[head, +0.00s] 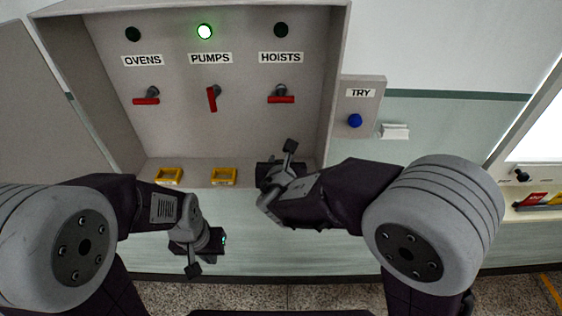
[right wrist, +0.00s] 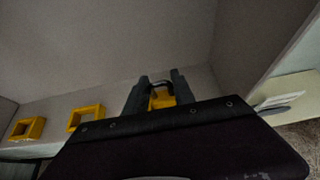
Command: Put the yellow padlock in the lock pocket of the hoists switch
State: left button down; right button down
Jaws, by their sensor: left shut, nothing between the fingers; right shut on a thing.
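The hoists switch (head: 281,96) is on the panel under the HOISTS label, its red handle lying level. My right gripper (head: 277,165) is low in the cabinet below that switch. In the right wrist view it is shut on the yellow padlock (right wrist: 162,99), whose dark shackle shows between the fingers. The padlock is hidden in the head view. No separate hoists lock pocket can be made out; the right gripper covers that part of the ledge. My left gripper (head: 204,250) is shut and empty, in front of and below the cabinet.
Yellow frame pockets stand below the ovens (head: 169,176) and pumps (head: 224,177) switches. The pumps handle (head: 212,98) points down and its lamp (head: 204,31) is lit green. A TRY box with a blue button (head: 354,121) is right of the cabinet.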

jog(key=c, duration=1)
grip_release()
jog(key=shift+f, duration=0.1)
jog(key=shift+o, duration=0.2)
jog(key=shift+s, duration=0.1)
jog(key=v, duration=0.9)
